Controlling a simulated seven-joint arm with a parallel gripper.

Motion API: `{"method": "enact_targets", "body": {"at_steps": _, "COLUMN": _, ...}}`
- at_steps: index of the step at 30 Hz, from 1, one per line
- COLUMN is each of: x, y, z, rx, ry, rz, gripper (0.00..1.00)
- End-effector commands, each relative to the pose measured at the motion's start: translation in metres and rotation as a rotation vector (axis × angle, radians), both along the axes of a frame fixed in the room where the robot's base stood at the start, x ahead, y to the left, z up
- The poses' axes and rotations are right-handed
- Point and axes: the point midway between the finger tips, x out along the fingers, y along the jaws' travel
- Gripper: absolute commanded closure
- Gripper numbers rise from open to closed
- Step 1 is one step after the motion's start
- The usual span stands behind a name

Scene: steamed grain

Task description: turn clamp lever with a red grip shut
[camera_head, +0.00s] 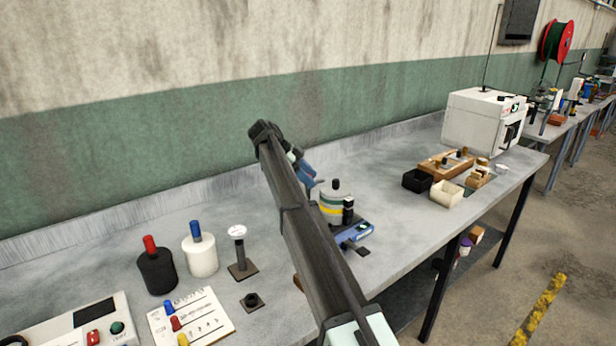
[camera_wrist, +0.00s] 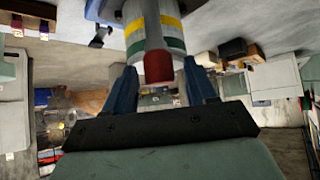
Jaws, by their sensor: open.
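The red grip (camera_wrist: 158,68) shows in the wrist view at the end of a grey part, in front of a pale round body with yellow and green bands (camera_wrist: 173,22). My gripper (camera_wrist: 160,64) is open, with one blue finger on each side of the red grip in the picture. I cannot tell whether either finger touches it. In the head view the banded body (camera_head: 335,207) stands by a blue base (camera_head: 355,233) on the bench. My gripper (camera_head: 308,176) is just left of and above it. The red grip is too small or hidden there to make out clearly.
The grey bench (camera_head: 215,290) holds a black jar (camera_head: 157,272), a white jar (camera_head: 200,257) and a small stand (camera_head: 240,255) at left. A black box (camera_head: 417,181), a cream box (camera_head: 446,193) and a white machine (camera_head: 480,122) are at right. Bench behind the banded body is clear.

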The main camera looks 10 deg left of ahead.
Motion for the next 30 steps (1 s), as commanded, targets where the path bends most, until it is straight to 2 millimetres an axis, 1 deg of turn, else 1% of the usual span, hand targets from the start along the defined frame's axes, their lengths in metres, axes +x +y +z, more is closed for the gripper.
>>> {"method": "enact_targets", "body": {"at_steps": 7, "x": -0.0002, "y": 0.0003, "z": 0.0002, "rx": 0.000, "ry": -0.001, "rz": 0.016, "gripper": 0.44}}
{"method": "enact_targets", "body": {"at_steps": 11, "x": -0.0020, "y": -0.0004, "z": -0.0001, "rx": 0.000, "ry": -0.002, "rz": 0.080, "gripper": 0.44}}
{"method": "enact_targets", "body": {"at_steps": 14, "x": -0.0032, "y": -0.0010, "z": -0.0001, "rx": 0.000, "ry": -0.003, "rz": 0.170, "gripper": 0.44}}
{"method": "enact_targets", "body": {"at_steps": 30, "x": -0.0032, "y": -0.0019, "z": -0.0003, "rx": 0.001, "ry": -0.003, "rz": 0.774, "gripper": 0.44}}
